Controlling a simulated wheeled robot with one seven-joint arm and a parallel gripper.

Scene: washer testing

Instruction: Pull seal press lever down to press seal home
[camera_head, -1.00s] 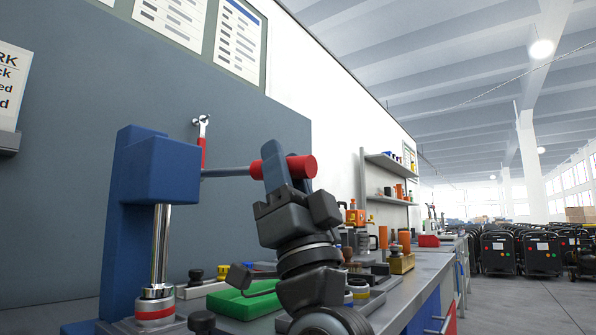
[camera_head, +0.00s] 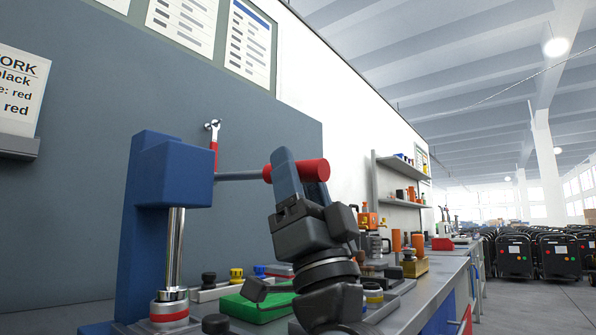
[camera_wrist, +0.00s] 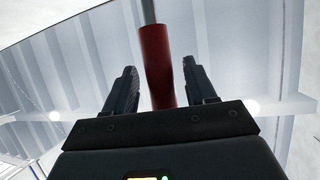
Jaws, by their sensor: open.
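The blue seal press (camera_head: 172,170) stands at the left of the head view, with a chrome ram (camera_head: 175,250) over a silver part with a red band (camera_head: 168,311). Its grey lever (camera_head: 238,176) sticks out to the right, about level, and ends in a red handle (camera_head: 317,171). My gripper (camera_head: 290,165) is open and raised at the handle; one finger crosses in front of it. In the wrist view the red handle (camera_wrist: 156,65) runs between the two spread fingers, with a gap on each side. Whether either finger touches it cannot be told.
A green tray (camera_head: 258,306) and several small knobbed parts lie on the grey bench (camera_head: 425,295) below my gripper. A wall shelf (camera_head: 400,203) and orange items stand farther right. Carts with black machines (camera_head: 515,255) fill the far right floor. A wrench (camera_head: 213,140) hangs behind the lever.

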